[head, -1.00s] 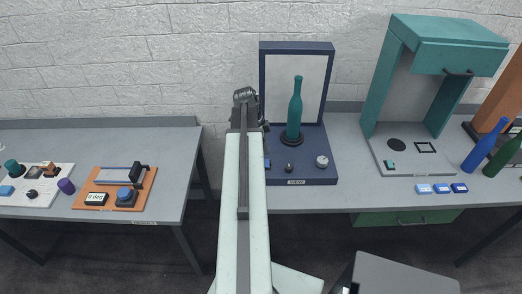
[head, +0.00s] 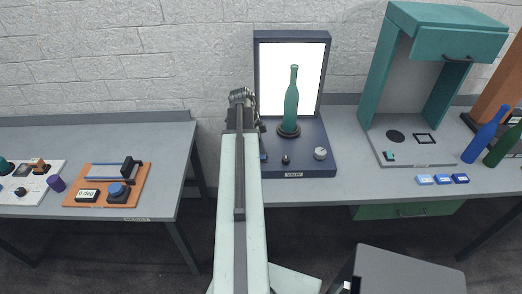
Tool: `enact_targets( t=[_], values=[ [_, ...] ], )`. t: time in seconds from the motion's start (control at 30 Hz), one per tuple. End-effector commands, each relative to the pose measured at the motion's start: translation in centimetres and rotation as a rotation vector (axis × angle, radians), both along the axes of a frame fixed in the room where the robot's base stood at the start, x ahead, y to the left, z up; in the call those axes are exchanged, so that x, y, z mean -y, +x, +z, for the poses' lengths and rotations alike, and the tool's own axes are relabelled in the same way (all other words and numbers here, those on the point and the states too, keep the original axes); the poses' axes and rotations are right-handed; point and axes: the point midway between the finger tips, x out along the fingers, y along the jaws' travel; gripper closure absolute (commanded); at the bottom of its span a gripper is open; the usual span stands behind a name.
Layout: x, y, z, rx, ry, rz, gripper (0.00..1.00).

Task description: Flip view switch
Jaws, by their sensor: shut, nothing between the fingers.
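The view station (head: 310,160) is a dark blue base with a "VIEW" label and an upright framed panel (head: 309,75), which glows bright white. A teal bottle (head: 291,105) stands upright on a dark round spindle (head: 289,131) before the panel. A small blue part (head: 263,156), perhaps the view switch, shows at the base's left edge, partly hidden by my arm. A black knob (head: 286,160) and a pale round knob (head: 320,153) sit on the base. My gripper (head: 258,133) is shut and empty at the base's left side, mostly hidden behind my arm; contact cannot be told.
A teal booth (head: 378,85) stands right of the station, with blue labelled blocks (head: 442,179) in front. A blue bottle (head: 485,135) and a green bottle (head: 505,145) stand farther right. A left table holds an orange board (head: 107,185). A gap separates the tables.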

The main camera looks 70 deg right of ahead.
Motion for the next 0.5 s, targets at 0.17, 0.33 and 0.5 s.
enact_targets(
  t=[0.17,0.33,0.5],
  values=[
    [-1.0,-0.4,0.2,0.001,0.006,-0.003,1.0],
    [-1.6,-0.6,0.3,0.0,0.007,-0.003,1.0],
    [-1.5,-0.6,0.3,0.0,0.005,-0.002,1.0]
  ],
)
